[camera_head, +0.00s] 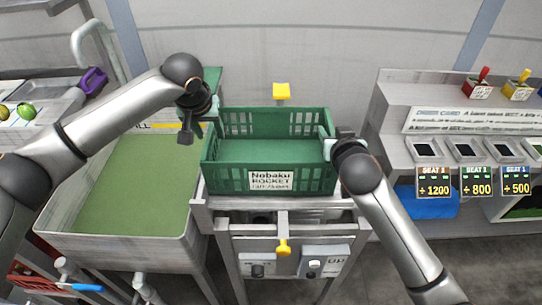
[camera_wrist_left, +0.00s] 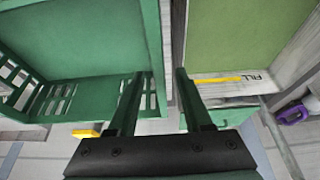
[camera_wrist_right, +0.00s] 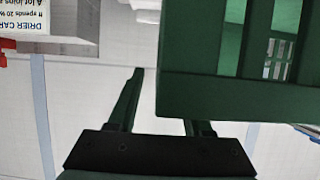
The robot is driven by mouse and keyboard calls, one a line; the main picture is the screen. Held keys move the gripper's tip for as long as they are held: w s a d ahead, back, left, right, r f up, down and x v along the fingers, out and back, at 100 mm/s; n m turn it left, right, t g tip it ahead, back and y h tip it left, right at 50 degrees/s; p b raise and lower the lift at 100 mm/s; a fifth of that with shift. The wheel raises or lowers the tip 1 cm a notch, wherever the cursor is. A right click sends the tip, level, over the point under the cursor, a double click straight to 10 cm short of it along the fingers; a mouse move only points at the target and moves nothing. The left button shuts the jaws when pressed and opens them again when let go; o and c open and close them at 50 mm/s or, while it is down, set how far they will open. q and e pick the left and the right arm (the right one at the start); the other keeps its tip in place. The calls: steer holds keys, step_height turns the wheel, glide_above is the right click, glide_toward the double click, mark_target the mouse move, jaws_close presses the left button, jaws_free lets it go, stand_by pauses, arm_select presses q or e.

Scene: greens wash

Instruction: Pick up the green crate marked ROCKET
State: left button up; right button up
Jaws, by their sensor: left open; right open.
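The green crate (camera_head: 225,180) stands empty on a metal stand, its front label reading "Nobaku ROCKET". My left gripper (camera_head: 205,114) is open at the crate's far left corner. In the left wrist view the crate (camera_wrist_left: 80,45) fills the left side, and its side wall appears between the open fingers (camera_wrist_left: 160,85). My right gripper (camera_head: 331,146) is open at the crate's right wall. In the right wrist view the crate (camera_wrist_right: 195,97) fills the upper right and hides the tip of one open finger (camera_wrist_right: 163,100). I cannot tell whether either gripper touches the crate.
A sink with a green basin (camera_head: 135,190) stands left of the crate. A metal console with price displays (camera_head: 475,182) stands on the right. A yellow knob (camera_head: 283,248) sticks out below the crate, and a yellow block (camera_head: 281,91) is behind it.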

arm_select(q)
steer(key=shift+w+f, duration=0.1)
steer(key=shift+f, duration=0.2)
arm_select(e)
steer(key=shift+w+f, duration=0.15)
steer(key=shift+w, duration=0.1)
arm_select(q)
jaws_close()
arm_select(e)
jaws_close()
arm_select(q)
steer(key=shift+r, duration=0.1)
stand_by(0.7)
